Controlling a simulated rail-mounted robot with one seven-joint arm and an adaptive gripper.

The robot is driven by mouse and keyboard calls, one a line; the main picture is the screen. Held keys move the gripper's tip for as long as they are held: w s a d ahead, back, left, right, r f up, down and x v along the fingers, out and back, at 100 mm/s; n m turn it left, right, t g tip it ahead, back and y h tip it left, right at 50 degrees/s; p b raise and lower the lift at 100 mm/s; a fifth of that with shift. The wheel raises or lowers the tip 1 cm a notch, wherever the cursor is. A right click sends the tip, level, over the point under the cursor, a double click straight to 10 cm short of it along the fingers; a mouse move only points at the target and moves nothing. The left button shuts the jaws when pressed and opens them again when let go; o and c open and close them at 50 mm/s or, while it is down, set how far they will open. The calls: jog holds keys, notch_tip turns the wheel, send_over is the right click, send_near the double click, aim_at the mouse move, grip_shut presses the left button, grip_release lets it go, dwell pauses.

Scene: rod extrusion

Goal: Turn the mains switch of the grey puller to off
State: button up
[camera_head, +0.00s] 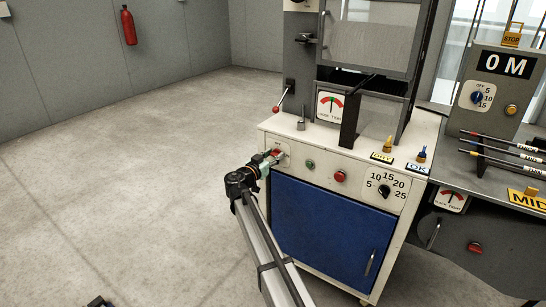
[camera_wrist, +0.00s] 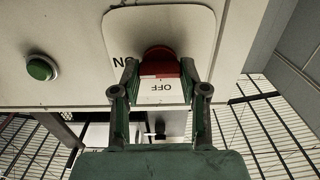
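A red mains switch knob (camera_wrist: 160,62) sits on a pale plate (camera_wrist: 198,22) in the wrist view. The word OFF shows upside down just below the knob, and an N, part of another word, shows to its left. In the head view the switch (camera_head: 277,152) is at the left end of the white front panel, partly hidden by my gripper. My gripper (camera_head: 271,158) reaches it from the front. In the wrist view my gripper's fingertips (camera_wrist: 160,70) lie close against both sides of the knob and look shut on it. Which way the knob points is unclear.
A green button (camera_head: 310,164), a red button (camera_head: 340,177) and a numbered dial (camera_head: 384,191) follow to the right on the panel. A blue door (camera_head: 325,225) is below. A grey machine with an O M sign (camera_head: 506,66) stands at right. The floor at left is clear.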

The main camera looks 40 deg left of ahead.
jog(key=shift+n, duration=0.3)
jog(key=n+b, duration=0.1)
jog(key=n, duration=0.2)
jog(key=shift+a+n, duration=0.1)
jog(key=shift+n, duration=0.2)
jog(key=n, duration=0.4)
jog(key=shift+n, duration=0.3)
jog(key=n+p, duration=0.2)
jog(key=n, duration=0.3)
jog(key=shift+a, duration=0.1)
jog(key=shift+f+n+p, duration=0.1)
jog(key=shift+n+p, duration=0.85)
jog(key=shift+n, duration=1.15)
jog(key=o, duration=1.1)
jog(key=shift+w, duration=0.1)
jog(key=shift+o, duration=0.2)
jog(key=shift+f, duration=0.1)
